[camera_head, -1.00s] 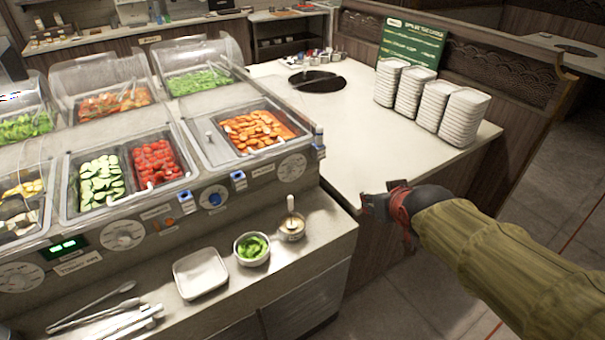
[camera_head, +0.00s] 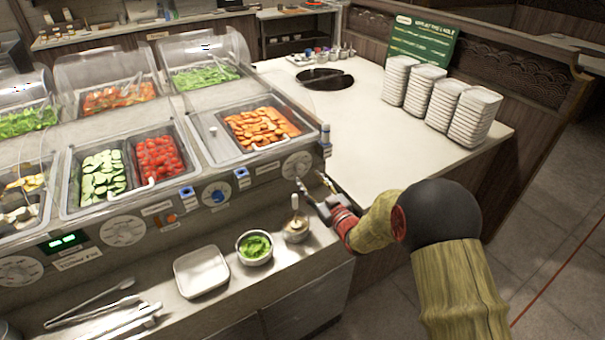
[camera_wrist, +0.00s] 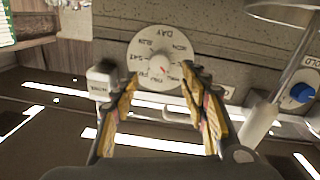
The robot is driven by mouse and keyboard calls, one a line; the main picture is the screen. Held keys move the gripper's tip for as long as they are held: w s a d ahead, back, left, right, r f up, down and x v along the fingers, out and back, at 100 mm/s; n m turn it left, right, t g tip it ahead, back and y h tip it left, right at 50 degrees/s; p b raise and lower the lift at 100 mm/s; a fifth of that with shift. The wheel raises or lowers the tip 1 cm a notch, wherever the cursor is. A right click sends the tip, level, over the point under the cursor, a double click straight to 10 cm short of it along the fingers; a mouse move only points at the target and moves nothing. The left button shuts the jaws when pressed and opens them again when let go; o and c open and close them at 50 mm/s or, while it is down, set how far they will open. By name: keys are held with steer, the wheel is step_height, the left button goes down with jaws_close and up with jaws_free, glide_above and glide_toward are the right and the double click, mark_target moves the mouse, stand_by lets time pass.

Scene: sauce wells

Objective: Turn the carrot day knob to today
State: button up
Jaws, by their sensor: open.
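The carrot day knob is a round white dial (camera_head: 297,165) on the counter's front panel, below the carrot tray (camera_head: 258,128). In the wrist view the dial (camera_wrist: 160,60) shows day letters around its rim, the word DAY and a small red mark near its lower middle. My gripper (camera_head: 312,185) is open just in front of the dial, slightly to its lower right. In the wrist view the fingers (camera_wrist: 160,85) stand apart on both sides of the dial's lower part, with nothing between them. Whether a finger touches the dial I cannot tell.
A small cup with an upright handle (camera_head: 296,228) and a bowl of green slices (camera_head: 254,247) stand on the ledge below. A square white plate (camera_head: 201,271) is left of them. A blue knob (camera_head: 216,194) sits left on the panel. Plate stacks (camera_head: 428,95) stand on the right counter.

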mark_target(301, 170)
steer(key=b+x, duration=0.1)
steer(key=x, duration=0.4)
steer(key=shift+f, duration=0.15)
steer(key=shift+w+a, duration=0.25)
steer(key=shift+w, duration=0.2)
steer(key=shift+c, duration=1.2)
steer(key=c, duration=0.9)
